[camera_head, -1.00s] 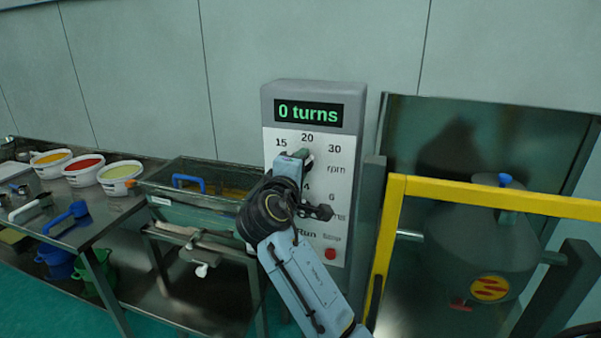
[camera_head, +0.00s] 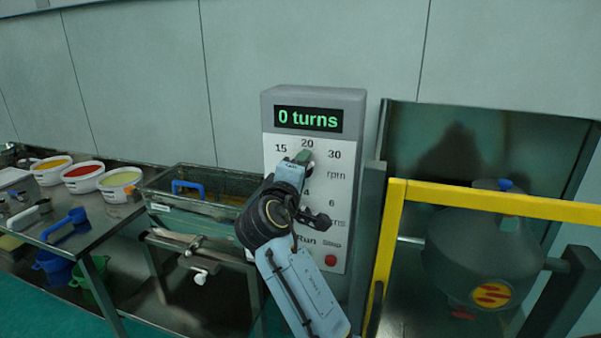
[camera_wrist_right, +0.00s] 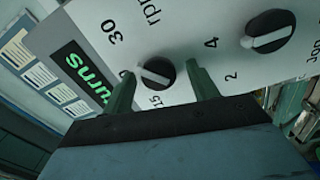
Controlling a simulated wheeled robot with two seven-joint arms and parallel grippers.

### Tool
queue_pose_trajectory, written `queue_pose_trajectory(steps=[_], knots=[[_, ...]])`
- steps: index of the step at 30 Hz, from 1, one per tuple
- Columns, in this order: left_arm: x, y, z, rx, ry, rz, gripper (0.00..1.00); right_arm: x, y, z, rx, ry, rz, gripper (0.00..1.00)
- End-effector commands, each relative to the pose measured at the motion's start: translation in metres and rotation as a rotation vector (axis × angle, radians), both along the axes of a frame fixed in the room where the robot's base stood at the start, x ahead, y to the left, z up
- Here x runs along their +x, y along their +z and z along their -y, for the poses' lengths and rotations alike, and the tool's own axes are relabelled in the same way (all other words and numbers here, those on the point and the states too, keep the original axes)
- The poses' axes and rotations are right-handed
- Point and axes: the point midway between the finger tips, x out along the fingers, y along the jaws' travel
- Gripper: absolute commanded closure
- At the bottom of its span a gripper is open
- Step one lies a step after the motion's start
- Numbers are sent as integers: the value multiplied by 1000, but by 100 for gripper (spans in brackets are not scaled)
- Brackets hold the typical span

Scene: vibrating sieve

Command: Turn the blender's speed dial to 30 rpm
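The grey control box (camera_head: 354,106) stands upright with a white panel and a green display (camera_head: 308,119) reading "0 turns". The black rpm dial (camera_wrist_right: 166,68) has a white bar lying roughly along the direction of the 20 mark; which end points is unclear. The marks 15, 20 and 30 surround it. My right gripper (camera_wrist_right: 161,88) is open, with one green finger on each side of the dial; contact cannot be told. In the head view my right gripper (camera_head: 303,157) covers the dial. My left gripper is not in view.
A second black knob (camera_wrist_right: 270,31) sits beside the rpm dial. A red button (camera_head: 330,260) is low on the panel. A yellow rail (camera_head: 480,199) and a grey drum (camera_head: 480,255) stand right of the box. A sieve tray (camera_head: 160,208) stands left.

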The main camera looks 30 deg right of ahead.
Motion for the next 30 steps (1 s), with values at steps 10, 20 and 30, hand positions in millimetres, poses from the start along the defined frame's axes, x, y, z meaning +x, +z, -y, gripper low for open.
queue_pose_trajectory(steps=[10,20,30], knots=[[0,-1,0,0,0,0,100,-3,1,-5,-3,1,2,41],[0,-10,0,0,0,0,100,-45,-1,-54,2,3,1,41],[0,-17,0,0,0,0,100,-82,0,-97,0,2,1,41]])
